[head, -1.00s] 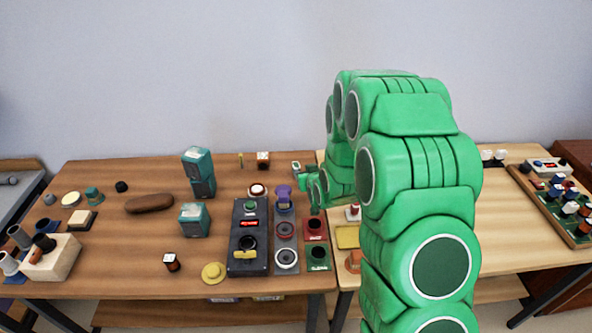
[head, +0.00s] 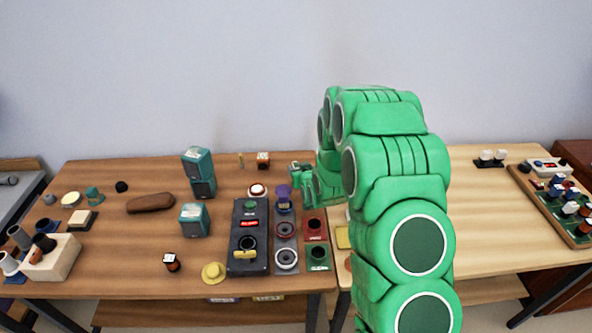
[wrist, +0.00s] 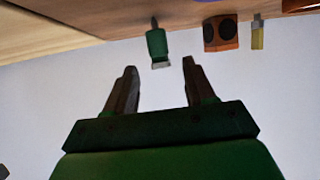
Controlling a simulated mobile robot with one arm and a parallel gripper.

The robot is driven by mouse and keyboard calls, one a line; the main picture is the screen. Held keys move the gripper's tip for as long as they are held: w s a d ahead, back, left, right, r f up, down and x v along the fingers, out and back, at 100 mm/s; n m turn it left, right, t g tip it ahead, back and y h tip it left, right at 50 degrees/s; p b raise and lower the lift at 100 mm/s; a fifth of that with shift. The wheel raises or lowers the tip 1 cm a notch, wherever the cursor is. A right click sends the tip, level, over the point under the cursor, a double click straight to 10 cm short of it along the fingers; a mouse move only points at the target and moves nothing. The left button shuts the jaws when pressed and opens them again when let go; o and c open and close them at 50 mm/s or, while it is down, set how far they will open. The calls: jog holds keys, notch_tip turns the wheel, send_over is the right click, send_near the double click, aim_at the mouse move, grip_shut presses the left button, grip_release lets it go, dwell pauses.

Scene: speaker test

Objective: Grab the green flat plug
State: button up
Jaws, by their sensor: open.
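The green plug (wrist: 157,42) shows in the wrist view, with a thin dark tip at the top and a pale flat end at the bottom. My gripper (wrist: 160,66) is open and empty. Its two dark fingers stand apart, with the plug's pale end near the gap between the fingertips. I see no finger touching it. In the head view my gripper (head: 299,172) is over the back right of the brown table, and I cannot make out the plug apart from it there.
An orange box with two dark rounds (wrist: 221,33) and a yellow piece (wrist: 257,35) stand beside the plug. A purple piece (head: 283,193), a black panel (head: 249,262) and teal boxes (head: 193,220) stand on the brown table (head: 120,275).

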aim_at(296, 165)
jog(key=shift+x, duration=1.85)
jog(key=shift+r, duration=0.1)
grip_shut()
jog(key=shift+r, duration=0.1)
